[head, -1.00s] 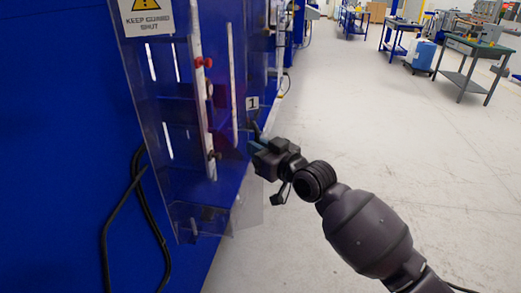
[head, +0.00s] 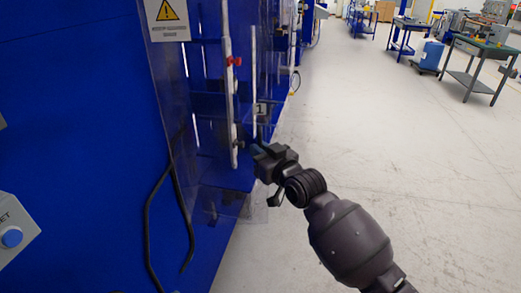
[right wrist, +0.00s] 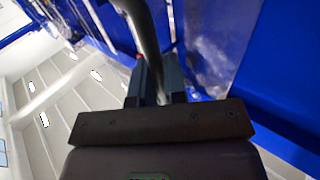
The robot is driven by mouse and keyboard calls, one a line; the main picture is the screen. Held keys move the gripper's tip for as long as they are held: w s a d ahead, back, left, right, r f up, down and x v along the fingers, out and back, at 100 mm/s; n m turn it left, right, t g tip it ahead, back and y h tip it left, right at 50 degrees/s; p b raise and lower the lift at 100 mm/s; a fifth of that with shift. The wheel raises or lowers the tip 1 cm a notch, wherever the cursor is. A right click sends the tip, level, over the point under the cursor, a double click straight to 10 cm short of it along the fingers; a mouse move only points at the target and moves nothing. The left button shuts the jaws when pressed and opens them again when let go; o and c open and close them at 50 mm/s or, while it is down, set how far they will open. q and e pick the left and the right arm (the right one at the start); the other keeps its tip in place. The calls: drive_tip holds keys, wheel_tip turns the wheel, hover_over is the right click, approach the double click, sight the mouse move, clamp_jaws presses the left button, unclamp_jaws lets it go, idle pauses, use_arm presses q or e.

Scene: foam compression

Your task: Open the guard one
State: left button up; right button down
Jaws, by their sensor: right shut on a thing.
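Guard one is a clear panel (head: 215,205) on the front of the blue machine, marked with a small label "1" (head: 261,109). My right gripper (head: 256,152) is at the panel's right side, just below the label. In the right wrist view its two fingers (right wrist: 157,82) are closed around a dark curved handle bar (right wrist: 143,30). The handle is mostly hidden by the gripper in the head view. I cannot tell exactly how far the panel stands from the machine. My left gripper is not in view.
A warning sign (head: 167,20) is at the panel's top left. Open floor (head: 400,160) lies to the right, with workbenches (head: 478,68) farther back.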

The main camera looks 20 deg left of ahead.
drive_tip(key=shift+r, duration=0.1)
idle(0.3)
drive_tip(key=c, duration=1.2)
unclamp_jaws()
drive_tip(key=shift+b+v, duration=0.4)
drive_tip(key=shift+v, duration=5)
